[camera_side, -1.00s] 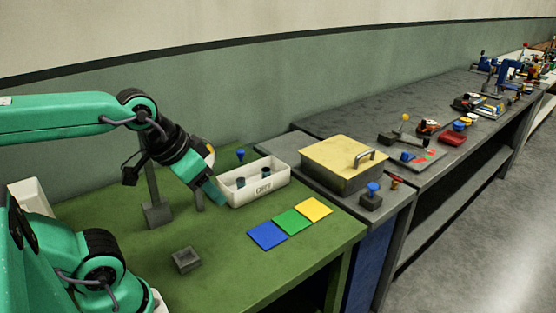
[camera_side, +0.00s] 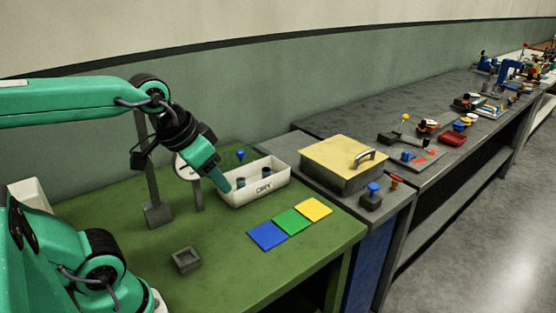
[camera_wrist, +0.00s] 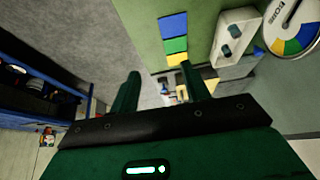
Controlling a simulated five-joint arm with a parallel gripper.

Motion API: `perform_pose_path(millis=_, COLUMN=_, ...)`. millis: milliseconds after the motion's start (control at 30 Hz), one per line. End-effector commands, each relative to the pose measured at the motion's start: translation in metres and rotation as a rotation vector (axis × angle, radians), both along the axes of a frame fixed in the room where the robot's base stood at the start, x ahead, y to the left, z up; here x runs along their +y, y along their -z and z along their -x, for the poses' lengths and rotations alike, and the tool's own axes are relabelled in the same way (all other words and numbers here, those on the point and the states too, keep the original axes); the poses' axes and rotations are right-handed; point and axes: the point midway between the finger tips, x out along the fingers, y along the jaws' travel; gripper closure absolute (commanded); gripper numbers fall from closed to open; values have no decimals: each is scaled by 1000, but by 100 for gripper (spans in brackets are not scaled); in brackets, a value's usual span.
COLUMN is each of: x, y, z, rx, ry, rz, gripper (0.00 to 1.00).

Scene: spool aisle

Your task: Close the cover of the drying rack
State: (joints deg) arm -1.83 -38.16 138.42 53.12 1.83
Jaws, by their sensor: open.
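No part is clearly marked as the drying rack. A grey box (camera_side: 350,184) with a pale yellow cover (camera_side: 335,154) and a metal handle stands on the grey bench; the cover looks flat across its top. An open white tray (camera_side: 268,187) with dark cylinders inside stands on the green table; its label is too small to read. The tray also shows in the wrist view (camera_wrist: 222,48). My gripper (camera_side: 224,187) is over the green table, near the tray's left end and apart from the yellow cover. In the wrist view my gripper (camera_wrist: 160,70) has its fingers spread and empty.
Blue (camera_side: 267,236), green (camera_side: 293,222) and yellow (camera_side: 314,209) tiles lie in front of the tray. A small grey open box (camera_side: 185,260) and a grey post (camera_side: 154,190) are near my arm. A round colour dial (camera_wrist: 291,28) stands beside the tray. A blue-knobbed block (camera_side: 371,196) is by the grey box.

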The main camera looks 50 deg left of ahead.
Motion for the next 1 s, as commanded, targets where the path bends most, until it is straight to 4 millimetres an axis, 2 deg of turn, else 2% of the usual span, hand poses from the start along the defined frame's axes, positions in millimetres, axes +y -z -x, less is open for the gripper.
perform_pose_path(millis=300, x=29, y=-28, z=-56, rx=77, ry=-12, rz=-30, gripper=53)
perform_pose_path(millis=500, x=54, y=-39, z=-94, rx=129, ry=-16, rz=-43, gripper=53)
perform_pose_path(millis=767, x=94, y=-40, z=-142, rx=197, ry=-17, rz=-53, gripper=53)
perform_pose_path(millis=1000, x=137, y=-31, z=-182, rx=258, ry=-18, rz=-52, gripper=53)
